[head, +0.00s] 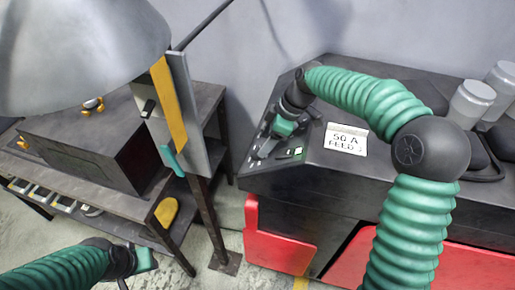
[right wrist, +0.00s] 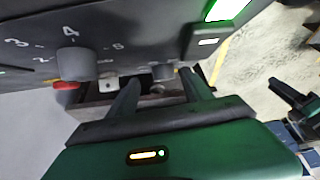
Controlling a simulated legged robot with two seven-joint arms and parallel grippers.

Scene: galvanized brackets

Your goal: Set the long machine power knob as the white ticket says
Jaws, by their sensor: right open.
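The white ticket (head: 346,139) lies on top of the dark machine (head: 330,175). Its upper line looks like "50 A"; its lower line looks like "FEED" with a last character I cannot read clearly. My right gripper (head: 264,148) is over the machine's left control panel, left of the ticket. In the right wrist view its two fingers are open, with a grey knob (right wrist: 163,72) beyond the gap between them. Another grey knob (right wrist: 75,64) stands left of them, with 2, 3, 4 and 5 printed around it. I cannot tell which is the power knob. My left gripper (head: 146,258) is low at left, away from the machine.
A lit green-framed display (right wrist: 226,8) is on the panel. Grey-lidded containers (head: 472,102) stand at the machine's right. A dark workbench (head: 95,150) is at left, with a grey post and large lamp shade (head: 80,50) above it. Red panels (head: 275,240) line the machine's lower front.

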